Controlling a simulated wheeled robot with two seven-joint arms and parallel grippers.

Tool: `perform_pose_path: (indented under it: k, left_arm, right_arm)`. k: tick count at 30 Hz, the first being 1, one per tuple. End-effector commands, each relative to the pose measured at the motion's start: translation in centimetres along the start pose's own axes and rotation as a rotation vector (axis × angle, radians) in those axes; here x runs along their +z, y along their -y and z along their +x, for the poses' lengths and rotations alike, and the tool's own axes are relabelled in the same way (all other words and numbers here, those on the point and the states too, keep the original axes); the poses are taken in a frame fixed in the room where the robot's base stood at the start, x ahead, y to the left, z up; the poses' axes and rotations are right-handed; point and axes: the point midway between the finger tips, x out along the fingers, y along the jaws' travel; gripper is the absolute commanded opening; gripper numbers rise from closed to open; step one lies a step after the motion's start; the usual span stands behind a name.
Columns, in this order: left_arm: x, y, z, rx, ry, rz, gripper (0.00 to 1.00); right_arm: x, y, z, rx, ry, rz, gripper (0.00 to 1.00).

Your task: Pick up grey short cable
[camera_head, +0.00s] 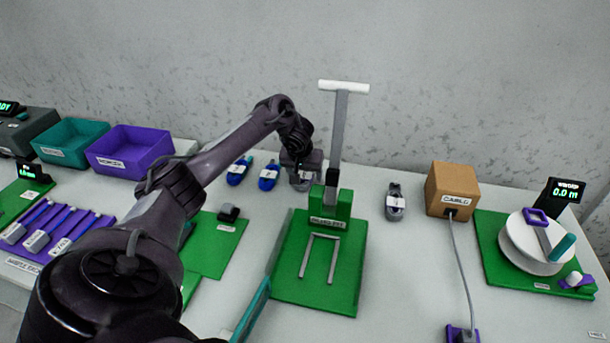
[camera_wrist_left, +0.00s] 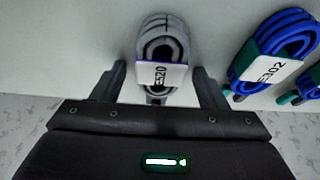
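A coiled grey cable (camera_wrist_left: 165,45) with a white label lies on the table in the left wrist view. My left gripper (camera_wrist_left: 158,68) is open, with one finger on each side of the coil's near part; I cannot tell whether they touch it. In the head view my left gripper (camera_head: 303,168) is low at the back of the table, and it largely hides the cable there. A second grey cable (camera_head: 395,203) lies farther right, apart from the gripper. My right gripper is not in view.
Blue cables (camera_head: 268,177) lie just left of the gripper; one also shows in the left wrist view (camera_wrist_left: 270,55). A green stand with a tall grey post (camera_head: 342,140) rises close to its right. A brown box (camera_head: 452,188) stands farther right. A purple bin (camera_head: 130,150) is at left.

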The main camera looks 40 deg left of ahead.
Motion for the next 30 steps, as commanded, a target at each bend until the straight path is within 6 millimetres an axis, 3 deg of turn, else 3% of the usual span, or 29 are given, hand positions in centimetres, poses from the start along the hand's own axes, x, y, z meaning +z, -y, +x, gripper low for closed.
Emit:
perform_pose_path:
  k: [2, 11, 23, 30]
  left_arm:
    - [0.0, 0.0, 0.0, 0.0, 0.0, 0.0, 0.58]
    - [0.0, 0.0, 0.0, 0.0, 0.0, 0.0, 0.19]
    - [-0.1, 0.0, -0.1, 0.0, -0.003, 0.0, 0.18]
    - [-1.9, -0.1, -4.3, 0.004, -0.006, -0.002, 0.18]
  right_arm:
    - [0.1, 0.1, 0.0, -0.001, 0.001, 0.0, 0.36]
    - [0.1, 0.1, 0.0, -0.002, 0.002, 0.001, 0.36]
    - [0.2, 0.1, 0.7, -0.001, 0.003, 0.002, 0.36]
    - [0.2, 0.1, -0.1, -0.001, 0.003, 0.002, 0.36]
